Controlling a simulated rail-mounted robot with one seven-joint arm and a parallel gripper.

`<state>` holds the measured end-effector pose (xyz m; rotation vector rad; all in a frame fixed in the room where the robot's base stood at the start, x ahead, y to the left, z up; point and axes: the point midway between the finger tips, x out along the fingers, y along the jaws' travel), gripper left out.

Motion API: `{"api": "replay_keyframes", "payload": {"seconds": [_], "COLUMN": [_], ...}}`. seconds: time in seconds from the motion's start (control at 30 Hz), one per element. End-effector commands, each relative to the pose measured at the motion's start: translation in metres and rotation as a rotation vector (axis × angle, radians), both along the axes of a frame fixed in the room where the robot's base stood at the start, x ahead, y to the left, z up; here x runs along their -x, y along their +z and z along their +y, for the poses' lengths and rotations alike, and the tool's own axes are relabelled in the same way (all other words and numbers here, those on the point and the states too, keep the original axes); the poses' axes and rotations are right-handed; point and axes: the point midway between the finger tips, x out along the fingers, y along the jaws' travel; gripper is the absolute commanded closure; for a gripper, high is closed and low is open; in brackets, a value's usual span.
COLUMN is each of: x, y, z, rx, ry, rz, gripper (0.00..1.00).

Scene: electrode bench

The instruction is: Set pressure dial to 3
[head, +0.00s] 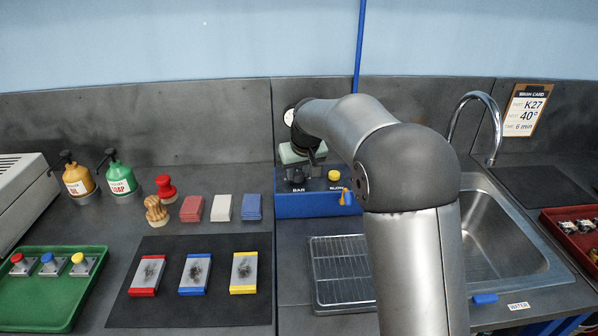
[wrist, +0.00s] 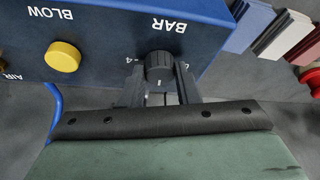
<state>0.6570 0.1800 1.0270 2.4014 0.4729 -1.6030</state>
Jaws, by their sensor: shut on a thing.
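The pressure dial (wrist: 158,67) is a dark ridged knob on the blue control box (wrist: 105,25), beside the word BAR. A 4 shows to one side of it in the wrist view; the mark on the other side is partly covered. The dial's setting cannot be read for certain. My gripper (wrist: 159,82) has one finger on each side of the dial and is shut on it. In the head view my gripper (head: 296,178) is at the left part of the box (head: 300,205), and my arm hides some of the box's surroundings.
A yellow button (wrist: 62,57) marked BLOW sits beside the dial; it also shows in the head view (head: 334,175). An orange-and-blue nozzle (head: 346,196) is at the box's right. Red, white and blue pads (head: 221,208) lie close left. A wire rack (head: 338,270) lies in front.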

Motion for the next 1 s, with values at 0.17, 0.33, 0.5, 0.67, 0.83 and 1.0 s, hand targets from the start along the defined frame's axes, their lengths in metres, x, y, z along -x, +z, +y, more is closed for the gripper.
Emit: {"api": "replay_keyframes", "payload": {"seconds": [0.17, 0.33, 0.5, 0.67, 0.83, 1.0], "x": [0.0006, 0.0006, 0.0004, 0.0003, -0.0001, 0.0000], "y": [0.0014, 0.0015, 0.0014, 0.0013, 0.0010, 0.0010], "z": [0.0029, 0.0038, 0.0043, 0.0047, 0.0052, 0.0051], "rx": [0.001, 0.001, 0.002, 0.001, 0.000, -0.001], "ry": [-0.162, -0.324, -0.479, -0.607, -0.715, -0.787], "rz": [-0.002, -0.003, -0.002, -0.002, 0.000, 0.000], "gripper": [0.94, 0.94, 0.94, 0.94, 0.94, 0.94]}}
